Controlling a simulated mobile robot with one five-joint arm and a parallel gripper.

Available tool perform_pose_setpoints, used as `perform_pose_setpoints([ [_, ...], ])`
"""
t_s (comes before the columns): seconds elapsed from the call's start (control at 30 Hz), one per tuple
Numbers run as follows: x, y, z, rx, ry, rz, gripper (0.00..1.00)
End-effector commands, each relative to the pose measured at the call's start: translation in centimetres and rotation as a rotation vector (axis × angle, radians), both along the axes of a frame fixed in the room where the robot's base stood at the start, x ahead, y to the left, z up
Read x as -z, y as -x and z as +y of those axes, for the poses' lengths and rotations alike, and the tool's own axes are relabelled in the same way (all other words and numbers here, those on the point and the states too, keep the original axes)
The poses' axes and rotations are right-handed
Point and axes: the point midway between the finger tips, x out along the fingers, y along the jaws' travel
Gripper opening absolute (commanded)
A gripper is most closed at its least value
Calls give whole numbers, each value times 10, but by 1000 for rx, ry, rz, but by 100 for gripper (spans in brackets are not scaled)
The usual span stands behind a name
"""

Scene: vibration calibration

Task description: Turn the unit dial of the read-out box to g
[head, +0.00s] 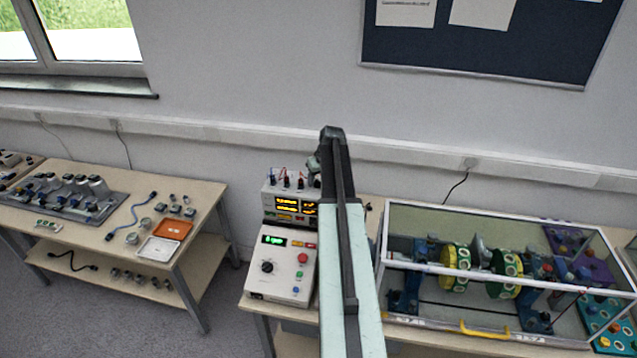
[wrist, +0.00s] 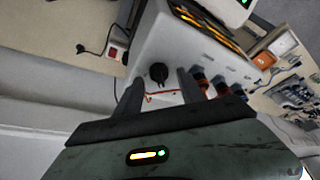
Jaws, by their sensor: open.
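The read-out box (head: 268,206) is pale with amber displays and stands at the back of the bench; my arm covers its right part in the head view. In the wrist view the box (wrist: 185,60) shows a black dial (wrist: 158,73) on its pale surface. My gripper (wrist: 160,77) is open, with one finger on each side of the dial in the picture and a gap on both sides. I cannot tell how deep the fingers reach. The dial's letters and pointer setting are not readable. In the head view my arm hides the dial and most of the gripper.
Cable plugs (wrist: 205,84) stand close beside the right finger, and a thin orange wire (wrist: 162,93) passes between the fingers. A control box (head: 270,284) with a green display stands in front. A clear-covered rotor rig (head: 480,336) fills the bench to the right.

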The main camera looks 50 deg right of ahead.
Motion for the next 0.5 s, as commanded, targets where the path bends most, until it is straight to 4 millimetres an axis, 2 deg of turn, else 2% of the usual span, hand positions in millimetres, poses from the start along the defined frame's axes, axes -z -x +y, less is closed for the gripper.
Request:
perform_pose_setpoints([
  [0.03,-1,0,0,0,0,0,46],
  [0.2,-1,0,0,0,0,0,0],
  [0.5,-1,0,0,22,-1,0,0],
])
